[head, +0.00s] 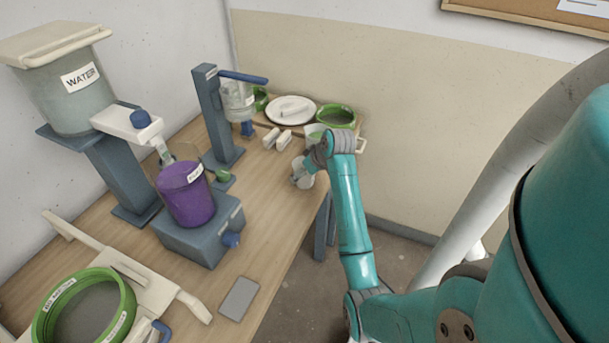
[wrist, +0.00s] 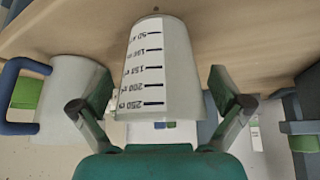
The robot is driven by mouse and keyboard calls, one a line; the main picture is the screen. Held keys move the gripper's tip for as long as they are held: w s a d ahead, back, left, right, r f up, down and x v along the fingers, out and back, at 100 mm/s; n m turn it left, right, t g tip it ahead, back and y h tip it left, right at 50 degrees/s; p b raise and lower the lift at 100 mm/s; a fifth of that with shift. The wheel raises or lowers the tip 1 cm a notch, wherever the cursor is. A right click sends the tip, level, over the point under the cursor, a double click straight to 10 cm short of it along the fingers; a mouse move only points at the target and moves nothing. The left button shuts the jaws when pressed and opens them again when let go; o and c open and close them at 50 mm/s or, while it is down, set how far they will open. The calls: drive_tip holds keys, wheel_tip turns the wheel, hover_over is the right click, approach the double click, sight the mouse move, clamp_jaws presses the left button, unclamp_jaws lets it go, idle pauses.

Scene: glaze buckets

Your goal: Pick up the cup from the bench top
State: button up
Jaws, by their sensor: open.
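The cup (head: 308,183) is pale grey and stands near the bench's right edge in the head view, partly hidden by my gripper (head: 302,171). In the wrist view the cup (wrist: 178,70) fills the middle and shows a white strip of volume marks. My gripper (wrist: 160,107) is open there, with one finger on each side of the cup. A gap shows between the cup and each finger. The cup rests on the wooden bench top (head: 262,200); its far side is hidden.
Another pale vessel (wrist: 75,90) with a blue handle is left of the cup in the wrist view. A purple bucket (head: 187,195) on a grey-blue scale, a dispenser stand (head: 213,115) and white blocks (head: 277,138) are on the bench. Open floor lies right of the bench.

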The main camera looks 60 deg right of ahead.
drive_tip(key=c, duration=1)
drive_tip(key=shift+c, duration=0.2)
